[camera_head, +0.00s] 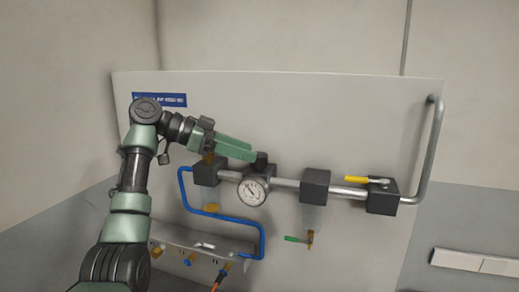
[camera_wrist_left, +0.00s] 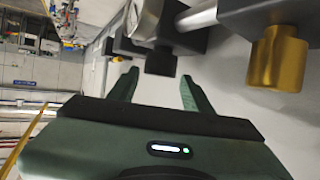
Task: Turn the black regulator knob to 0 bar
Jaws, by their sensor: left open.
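The black regulator knob (camera_head: 262,158) sticks up from a black regulator block on the pipe, with a round white gauge (camera_head: 252,191) in front of it. The gauge reading is too small to tell. My left gripper (camera_head: 251,152) is open and reaches in from the left, its fingertips close beside the knob. In the left wrist view, the knob (camera_wrist_left: 160,61) lies in line with the gap between the open fingertips (camera_wrist_left: 159,74); whether it touches a finger cannot be told. The gauge (camera_wrist_left: 145,18) shows partly there. My right gripper is not in view.
The pipe (camera_head: 286,182) runs right through black blocks to a yellow-handled valve (camera_head: 366,180). A brass cylinder (camera_wrist_left: 278,60) stands beside the knob. A blue hose (camera_head: 262,240) and a green-handled tap (camera_head: 297,239) sit lower. The upper panel (camera_head: 300,110) is clear.

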